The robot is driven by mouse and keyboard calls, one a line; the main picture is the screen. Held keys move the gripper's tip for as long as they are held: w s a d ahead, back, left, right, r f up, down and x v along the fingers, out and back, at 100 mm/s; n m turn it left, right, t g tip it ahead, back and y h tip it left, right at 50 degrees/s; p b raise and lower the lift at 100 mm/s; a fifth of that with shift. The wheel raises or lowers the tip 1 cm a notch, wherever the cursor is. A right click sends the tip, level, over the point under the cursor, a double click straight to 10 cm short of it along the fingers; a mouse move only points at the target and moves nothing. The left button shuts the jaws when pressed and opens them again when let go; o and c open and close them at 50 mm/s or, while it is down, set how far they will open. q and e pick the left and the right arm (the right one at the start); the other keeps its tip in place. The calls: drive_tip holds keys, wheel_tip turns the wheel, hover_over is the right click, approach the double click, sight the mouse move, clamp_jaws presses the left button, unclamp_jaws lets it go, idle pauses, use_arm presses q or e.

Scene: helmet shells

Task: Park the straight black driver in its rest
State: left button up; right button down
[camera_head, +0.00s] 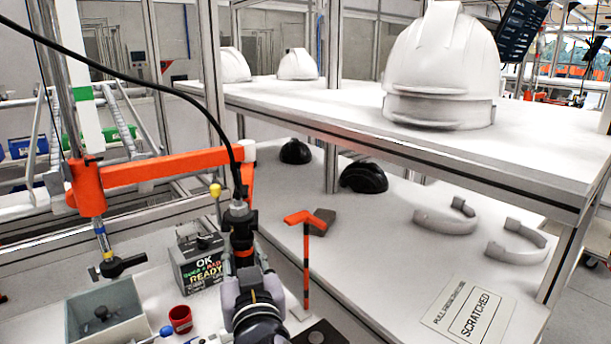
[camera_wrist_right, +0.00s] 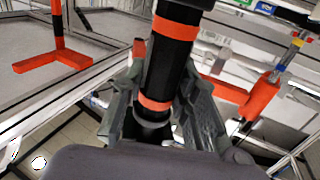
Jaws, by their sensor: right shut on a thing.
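The straight black driver (camera_head: 241,226) has orange bands and stands roughly upright, with a black cable running from its top up to the left. In the wrist view its barrel (camera_wrist_right: 168,75) is between the fingers of my right gripper (camera_wrist_right: 165,120), which is shut on it. In the head view my right gripper (camera_head: 243,268) is below the driver's upper part and hides its lower end. An orange bracket (camera_head: 307,219) on a black-banded orange post stands just right of the driver, apart from it. I cannot tell for certain which fixture is the rest. My left gripper is not in view.
An orange jointed arm (camera_head: 150,170) reaches behind the driver. The shelf (camera_head: 400,215) holds black shells and white bands at right.

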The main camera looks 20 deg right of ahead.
drive_tip(key=shift+r, duration=0.45)
